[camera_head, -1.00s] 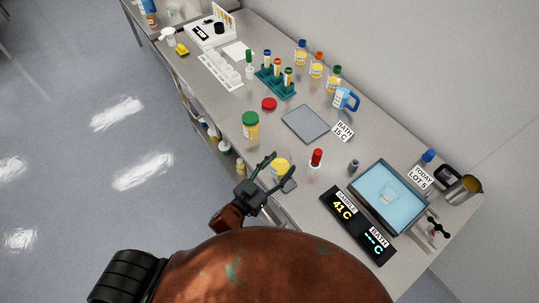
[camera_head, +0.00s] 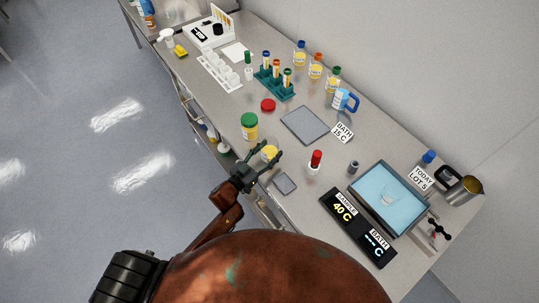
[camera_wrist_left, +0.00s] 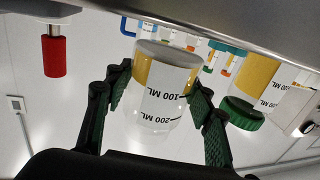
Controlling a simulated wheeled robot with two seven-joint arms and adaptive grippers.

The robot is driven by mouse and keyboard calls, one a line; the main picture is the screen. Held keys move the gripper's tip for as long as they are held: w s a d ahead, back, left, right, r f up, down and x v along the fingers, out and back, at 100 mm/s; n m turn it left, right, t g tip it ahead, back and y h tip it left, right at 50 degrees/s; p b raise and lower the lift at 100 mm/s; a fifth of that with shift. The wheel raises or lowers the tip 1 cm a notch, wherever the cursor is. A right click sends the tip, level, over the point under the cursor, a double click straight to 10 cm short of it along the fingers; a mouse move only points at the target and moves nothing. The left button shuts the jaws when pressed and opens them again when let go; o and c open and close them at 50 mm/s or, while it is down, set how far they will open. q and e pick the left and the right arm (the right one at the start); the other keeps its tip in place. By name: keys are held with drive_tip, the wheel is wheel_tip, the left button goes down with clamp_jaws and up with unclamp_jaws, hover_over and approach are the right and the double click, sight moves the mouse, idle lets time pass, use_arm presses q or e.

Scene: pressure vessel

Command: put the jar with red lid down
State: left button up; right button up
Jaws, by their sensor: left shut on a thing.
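The lidless jar (camera_head: 269,153) with yellow contents is between the fingers of my left gripper (camera_head: 272,150). In the left wrist view, which is upside down, the fingers (camera_wrist_left: 150,110) are shut on both sides of the jar (camera_wrist_left: 160,88), over its volume marks. Its base is close to the bench (camera_head: 220,118); I cannot tell whether it touches. A red lid (camera_head: 268,105) lies separately on the bench, farther back. My right gripper is not in view.
A green-lidded jar (camera_head: 249,127) stands close beside the held jar. A small grey pad (camera_head: 285,184) and a red-capped vial (camera_head: 315,161) are to the right. A larger grey plate (camera_head: 305,125) lies behind; the water bath (camera_head: 421,203) is farther right.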

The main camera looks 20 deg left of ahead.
use_arm(q)
wheel_tip(320, 180, down, 2)
drive_tip(key=shift+s+f, duration=0.1)
drive_tip(key=shift+f, duration=0.15)
drive_tip(key=o, duration=0.8)
drive_tip(key=shift+f, duration=0.1)
drive_tip(key=shift+c, duration=0.2)
drive_tip(key=o, duration=0.4)
drive_tip(key=shift+o, duration=0.2)
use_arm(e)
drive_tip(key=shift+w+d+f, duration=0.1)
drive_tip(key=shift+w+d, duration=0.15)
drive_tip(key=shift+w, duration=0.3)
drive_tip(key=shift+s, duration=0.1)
use_arm(q)
drive_tip(key=shift+r, duration=0.3)
drive_tip(key=v, duration=1.2)
drive_tip(key=shift+b, duration=0.35)
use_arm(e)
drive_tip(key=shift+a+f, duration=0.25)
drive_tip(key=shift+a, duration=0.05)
